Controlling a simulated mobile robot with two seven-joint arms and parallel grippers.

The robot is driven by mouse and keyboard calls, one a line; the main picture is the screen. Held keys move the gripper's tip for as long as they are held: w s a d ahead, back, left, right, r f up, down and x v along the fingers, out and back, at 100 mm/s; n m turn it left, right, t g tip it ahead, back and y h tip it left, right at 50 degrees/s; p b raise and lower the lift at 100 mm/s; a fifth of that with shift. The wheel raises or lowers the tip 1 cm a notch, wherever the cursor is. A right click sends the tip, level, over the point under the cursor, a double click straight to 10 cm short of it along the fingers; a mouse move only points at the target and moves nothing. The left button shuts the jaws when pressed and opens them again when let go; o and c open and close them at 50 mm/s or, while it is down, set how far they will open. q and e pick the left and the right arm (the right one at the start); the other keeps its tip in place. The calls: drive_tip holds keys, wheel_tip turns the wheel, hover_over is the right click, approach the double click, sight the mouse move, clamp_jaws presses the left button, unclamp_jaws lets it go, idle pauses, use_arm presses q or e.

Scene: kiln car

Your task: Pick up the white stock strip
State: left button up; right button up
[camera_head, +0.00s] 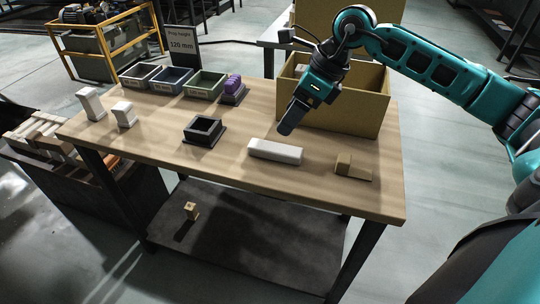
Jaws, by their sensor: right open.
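The white stock strip (275,151) lies flat on the wooden table (225,170), right of centre and close to the front edge. My right gripper (287,128) hangs above and just behind the strip, pointing down, and is apart from it. It is open, and nothing shows between its fingers. My left gripper is not in the head view.
A cardboard box (350,112) stands behind my right gripper. A black square tray (204,130) sits left of the strip, a tan block (352,167) right of it. Small bins (205,85), a purple object (233,87) and white pieces (91,104) stand farther left.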

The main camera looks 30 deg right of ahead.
sight(275, 147)
drive_tip(key=shift+h, duration=0.6)
drive_tip(key=x, duration=0.4)
drive_tip(key=d+b+x, duration=0.1)
drive_tip(key=x, duration=0.2)
drive_tip(key=d+x, duration=0.1)
drive_tip(key=x, duration=0.3)
drive_tip(key=shift+w+f, duration=0.4)
drive_tip(key=shift+f, duration=0.05)
drive_tip(key=c, duration=1.1)
drive_tip(key=shift+r, duration=0.15)
drive_tip(key=shift+c, duration=0.2)
